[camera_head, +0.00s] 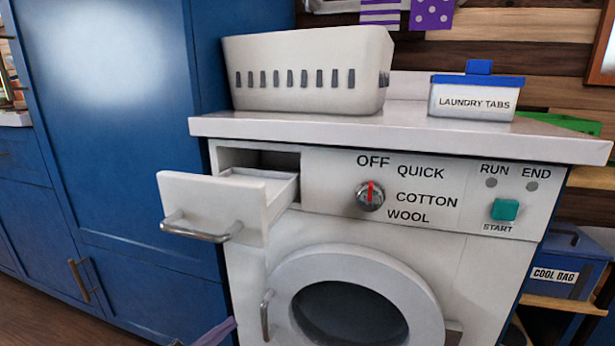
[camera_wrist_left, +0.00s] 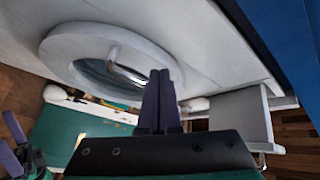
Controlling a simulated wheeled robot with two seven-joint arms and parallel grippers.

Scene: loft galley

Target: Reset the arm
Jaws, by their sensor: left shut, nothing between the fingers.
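My left gripper (camera_wrist_left: 160,75) is shut and empty in the left wrist view, its two dark fingers together. In the head view only a purple-grey piece of it (camera_head: 217,333) shows at the bottom edge, below the drawer and left of the washer door. It appears apart from both. A dark purple and green part at the lower left of the left wrist view looks like my right gripper (camera_wrist_left: 18,145); its jaws are unclear. The white washing machine (camera_head: 330,235) has its detergent drawer (camera_head: 212,205) pulled out. Its round door (camera_head: 420,300) appears closed.
A white basket (camera_head: 300,60) and a laundry tabs box (camera_head: 473,100) with a blue lid stand on the countertop (camera_head: 400,125). The dial (camera_head: 370,195) points up near OFF. Blue cabinets (camera_head: 110,130) are at left; a cool bag (camera_head: 565,265) is on a shelf at right.

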